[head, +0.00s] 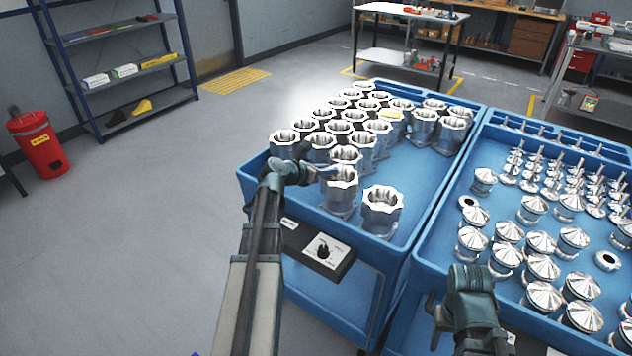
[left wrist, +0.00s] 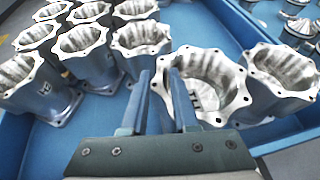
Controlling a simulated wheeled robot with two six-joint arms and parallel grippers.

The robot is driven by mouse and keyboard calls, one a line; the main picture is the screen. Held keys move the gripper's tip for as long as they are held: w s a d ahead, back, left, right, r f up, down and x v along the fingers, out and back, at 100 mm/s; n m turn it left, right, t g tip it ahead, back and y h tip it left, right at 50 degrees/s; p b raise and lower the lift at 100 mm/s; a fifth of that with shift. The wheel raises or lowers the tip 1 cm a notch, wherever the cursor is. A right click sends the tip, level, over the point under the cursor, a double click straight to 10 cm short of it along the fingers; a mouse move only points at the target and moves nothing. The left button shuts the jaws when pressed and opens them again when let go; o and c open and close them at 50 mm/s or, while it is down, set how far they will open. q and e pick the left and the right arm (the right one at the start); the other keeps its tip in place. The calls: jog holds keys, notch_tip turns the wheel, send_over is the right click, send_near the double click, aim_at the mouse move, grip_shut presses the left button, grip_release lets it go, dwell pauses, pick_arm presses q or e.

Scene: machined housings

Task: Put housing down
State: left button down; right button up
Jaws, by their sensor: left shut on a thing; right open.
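My left gripper (head: 318,174) is shut on the rim wall of a shiny metal housing (head: 341,197) with a scalloped top. In the left wrist view the fingers (left wrist: 157,100) straddle the near wall of this housing (left wrist: 215,82). The housing is upright over the near end of the blue tray (head: 250,188); I cannot tell whether its base touches the tray floor. Another housing (head: 382,212) stands close on its right. Several more housings (head: 338,128) stand in rows behind. My right gripper (head: 434,308) is open and empty near the right-hand cart.
A second blue cart (head: 430,268) at right carries several finned metal parts (head: 541,243) and shafts. A control box (head: 318,248) hangs on the near side of the left cart. A bare tray strip lies at the left front. Shelves (head: 118,68) and a red bin (head: 38,142) stand far left.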

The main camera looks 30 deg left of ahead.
pick_arm(q)
jog(key=shift+f, duration=0.5)
jog(key=shift+r, duration=0.1)
pick_arm(e)
jog(key=shift+f, duration=0.4)
pick_arm(q)
jog(key=shift+a, duration=0.4)
jog(key=a, duration=0.1)
jog(key=a+f+b, duration=0.1)
jog(key=a, duration=0.1)
jog(key=shift+w+f, duration=0.15)
pick_arm(e)
jog(key=shift+f, duration=0.65)
pick_arm(q)
jog(key=c, duration=0.7)
grip_release()
